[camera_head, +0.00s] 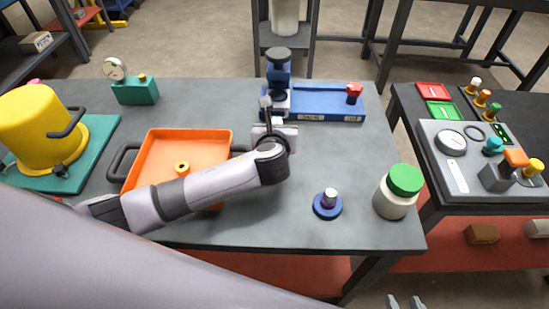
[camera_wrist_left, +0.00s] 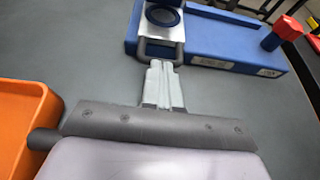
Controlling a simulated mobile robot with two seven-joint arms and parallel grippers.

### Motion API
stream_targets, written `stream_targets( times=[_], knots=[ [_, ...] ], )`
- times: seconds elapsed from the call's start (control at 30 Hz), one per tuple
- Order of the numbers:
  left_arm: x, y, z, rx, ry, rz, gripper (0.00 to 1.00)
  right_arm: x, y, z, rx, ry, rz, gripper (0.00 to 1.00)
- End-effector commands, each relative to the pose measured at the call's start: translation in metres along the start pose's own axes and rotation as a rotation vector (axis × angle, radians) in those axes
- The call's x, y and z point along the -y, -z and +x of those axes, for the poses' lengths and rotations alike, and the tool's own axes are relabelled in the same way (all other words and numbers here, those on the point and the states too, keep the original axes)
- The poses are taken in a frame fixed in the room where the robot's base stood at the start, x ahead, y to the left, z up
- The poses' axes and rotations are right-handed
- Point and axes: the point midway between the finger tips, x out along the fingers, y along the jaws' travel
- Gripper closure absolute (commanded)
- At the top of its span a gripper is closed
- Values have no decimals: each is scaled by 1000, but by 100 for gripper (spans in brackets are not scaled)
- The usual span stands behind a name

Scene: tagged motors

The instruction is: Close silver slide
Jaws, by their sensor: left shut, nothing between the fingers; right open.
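The silver slide (camera_wrist_left: 160,48) is a pale metal frame at the left end of a long blue base (camera_wrist_left: 225,45), with a round dark-blue part on it. In the head view the slide (camera_head: 278,101) sits below a blue upright with a dark round top (camera_head: 278,56). My left gripper (camera_head: 266,102) is shut and empty, its fingertips at the near edge of the slide. In the left wrist view its fingers (camera_wrist_left: 163,68) point at that edge; whether they touch it I cannot tell. My right gripper (camera_head: 404,301) is open at the bottom edge, away from the table.
An orange tray (camera_head: 222,139) with dark handles lies left of the blue base, partly behind my left arm. A red knob (camera_head: 354,91) stands on the base's right end. A blue disc with a peg (camera_head: 327,206) and a green-lidded jar (camera_head: 396,194) stand nearer.

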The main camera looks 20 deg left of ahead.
Motion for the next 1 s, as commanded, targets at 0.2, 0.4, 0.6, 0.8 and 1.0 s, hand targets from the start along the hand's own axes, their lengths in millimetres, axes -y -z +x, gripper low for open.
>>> stream_targets(
  times=[0.2,0.4,0.6,0.8,1.0],
  knots=[
    [-2,-4,-11,8,-1,-1,100,0,2,-2,0,1,1,54],
    [0,-3,-40,6,2,0,100,1,6,-4,-1,1,1,54],
    [0,-1,-64,4,1,-1,100,1,8,-5,-1,1,1,54],
    [-1,-1,-74,4,0,0,100,1,8,-6,-2,1,0,54],
    [-1,0,-74,3,0,0,100,1,8,-5,-3,1,0,54]
  ],
)
